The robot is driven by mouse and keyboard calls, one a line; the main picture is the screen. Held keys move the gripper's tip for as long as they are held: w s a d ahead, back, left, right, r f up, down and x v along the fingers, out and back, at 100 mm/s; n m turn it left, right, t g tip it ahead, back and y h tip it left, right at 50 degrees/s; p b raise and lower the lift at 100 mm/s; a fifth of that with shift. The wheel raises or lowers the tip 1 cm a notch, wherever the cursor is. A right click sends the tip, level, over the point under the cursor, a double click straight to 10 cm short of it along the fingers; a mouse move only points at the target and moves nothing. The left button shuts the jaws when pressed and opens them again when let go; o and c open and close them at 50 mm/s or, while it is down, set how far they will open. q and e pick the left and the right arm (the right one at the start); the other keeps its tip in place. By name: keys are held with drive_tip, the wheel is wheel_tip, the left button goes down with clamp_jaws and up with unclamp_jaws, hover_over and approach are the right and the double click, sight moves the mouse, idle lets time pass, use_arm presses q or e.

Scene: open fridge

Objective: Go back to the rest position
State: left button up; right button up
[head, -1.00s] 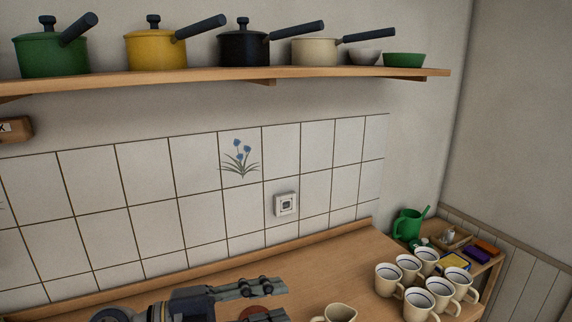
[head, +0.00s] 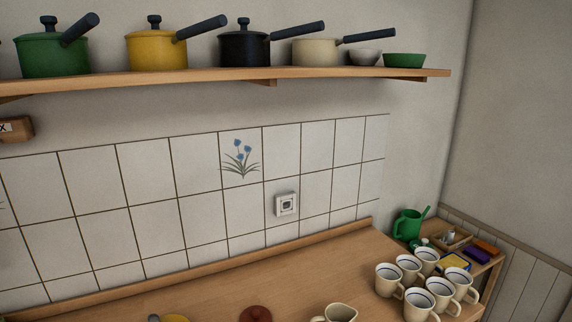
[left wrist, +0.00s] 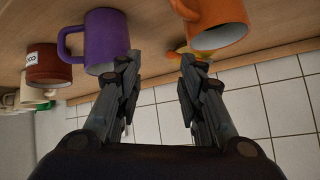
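My left gripper (left wrist: 158,65) shows in the left wrist view, with its two fingers apart and nothing between them. That view looks upside down, with the wooden surface at the top and wall tiles below. A purple mug (left wrist: 108,38) is to the left of the fingertips and an orange mug (left wrist: 215,18) is to the upper right. Neither is held. A small yellow thing shows behind the fingers, partly hidden. In the head view neither gripper shows. My right gripper is in no view.
A shelf (head: 230,77) with pots runs above. The middle of the worktop (head: 225,282) is clear.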

use_arm(q)
drive_tip(key=s+d+f+g+h, duration=0.1)
drive_tip(key=s+f+g, duration=0.25)
drive_tip(key=s, duration=0.45)
drive_tip(key=s+d+f+g, duration=0.2)
drive_tip(key=s+f+g, duration=0.15)
drive_tip(key=s, duration=0.35)
wheel_tip(320, 180, down, 32)
drive_tip(key=s+b, duration=0.1)
drive_tip(key=b, duration=0.5)
drive_tip(key=s+a+f+g+b, duration=0.1)
drive_tip(key=s+f+b, duration=0.1)
drive_tip(key=s+f, duration=0.6)
drive_tip(key=s+a+f+m+g+b, duration=0.1)
drive_tip(key=s+a+f+b, duration=0.1)
drive_tip(key=s+f, duration=0.7)
wheel_tip(320, 180, down, 5)
drive_tip(key=shift+s+a+r+b, duration=0.15)
drive_tip(key=shift+a+b, duration=0.1)
drive_tip(key=shift+b, duration=0.1)
